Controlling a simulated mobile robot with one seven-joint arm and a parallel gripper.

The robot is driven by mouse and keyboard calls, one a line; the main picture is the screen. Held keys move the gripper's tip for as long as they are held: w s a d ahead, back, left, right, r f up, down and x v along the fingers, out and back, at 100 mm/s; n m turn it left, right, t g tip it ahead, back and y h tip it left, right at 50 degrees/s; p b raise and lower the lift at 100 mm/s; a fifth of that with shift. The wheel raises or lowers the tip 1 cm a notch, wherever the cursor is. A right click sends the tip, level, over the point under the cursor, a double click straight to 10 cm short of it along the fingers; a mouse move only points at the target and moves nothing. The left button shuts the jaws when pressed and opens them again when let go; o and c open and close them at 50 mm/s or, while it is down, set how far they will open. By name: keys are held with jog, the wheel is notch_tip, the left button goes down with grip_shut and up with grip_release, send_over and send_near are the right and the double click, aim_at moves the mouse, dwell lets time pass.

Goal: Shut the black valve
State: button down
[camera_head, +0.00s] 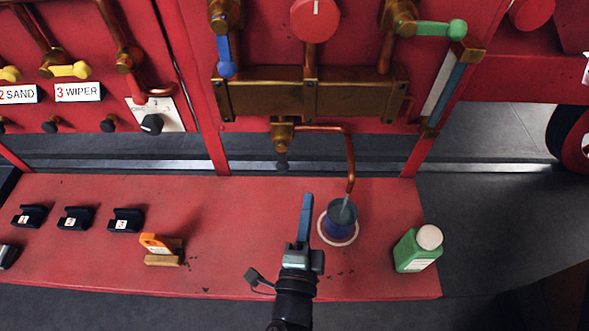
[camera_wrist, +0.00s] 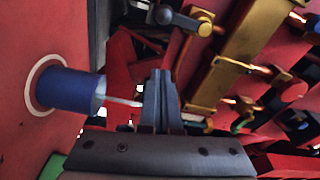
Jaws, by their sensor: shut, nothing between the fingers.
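The black valve (camera_head: 283,136) is a brass body under the brass manifold, with a black-ended lever (camera_head: 282,160) pointing down in the picture. It also shows in the wrist view at the top, its black knob (camera_wrist: 163,14) standing out from the brass. My gripper (camera_head: 307,198) is shut and empty, in front of and below the lever and apart from it. Its fingertips (camera_wrist: 160,74) show in the wrist view. A copper pipe (camera_head: 350,165) runs from the valve down to a blue cup (camera_head: 341,222). A pale stream (camera_wrist: 122,101) runs between pipe and cup.
The cup stands on a white ring just right of my gripper. A green bottle (camera_head: 418,249) stands farther right on the red bench (camera_head: 230,220). An orange tag on a wooden block (camera_head: 160,248) and black holders (camera_head: 76,218) are left. Blue (camera_head: 225,55) and green (camera_head: 435,29) levers are above.

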aim_at(282, 157)
jog(key=w+a+p, duration=0.2)
jog(key=w, duration=0.6)
jog(key=shift+w+a+f+p, duration=0.25)
jog(key=shift+w+p, duration=0.05)
